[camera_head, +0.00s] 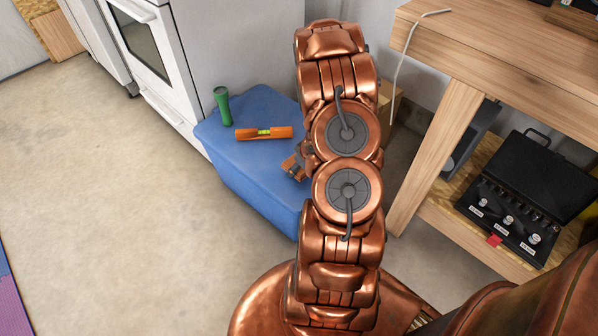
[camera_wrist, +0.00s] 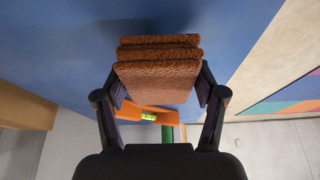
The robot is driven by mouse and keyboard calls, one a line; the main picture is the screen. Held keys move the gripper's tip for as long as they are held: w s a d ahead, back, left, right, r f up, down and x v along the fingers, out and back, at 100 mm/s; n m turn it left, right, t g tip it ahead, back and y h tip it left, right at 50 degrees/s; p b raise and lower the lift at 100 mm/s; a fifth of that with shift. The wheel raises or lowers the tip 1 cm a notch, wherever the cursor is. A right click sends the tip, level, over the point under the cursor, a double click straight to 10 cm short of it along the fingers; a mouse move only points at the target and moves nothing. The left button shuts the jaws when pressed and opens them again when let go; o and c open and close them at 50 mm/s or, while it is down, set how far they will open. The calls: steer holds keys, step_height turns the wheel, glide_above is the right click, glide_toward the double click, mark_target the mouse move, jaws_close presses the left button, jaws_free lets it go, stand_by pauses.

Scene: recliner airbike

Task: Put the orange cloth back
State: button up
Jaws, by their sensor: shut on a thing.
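The folded orange-brown cloth (camera_wrist: 158,75) is a thick stack of layers between the two dark fingers of my gripper (camera_wrist: 160,88) in the wrist view. My gripper is shut on it, with a finger at each side. In the head view, a small part of the cloth (camera_head: 289,163) shows left of my arm, over the right part of the blue block (camera_head: 262,190); my arm hides much of the gripper. The blue surface (camera_wrist: 60,45) lies beyond the cloth in the wrist view, with a dark shadow on it. I cannot tell whether the cloth touches it.
An orange spirit level (camera_head: 250,133) and a green dumbbell-shaped thing (camera_head: 223,106) are on the blue block. A white oven (camera_head: 150,50) stands behind at left. A wooden workbench (camera_head: 450,60) with a black case (camera_head: 520,190) on its lower shelf is at right.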

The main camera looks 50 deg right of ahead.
steer(key=shift+f+b, duration=1.4)
steer(key=shift+f, duration=0.05)
steer(key=shift+r, duration=0.1)
steer(key=o, duration=1.5)
steer(key=shift+c, duration=0.2)
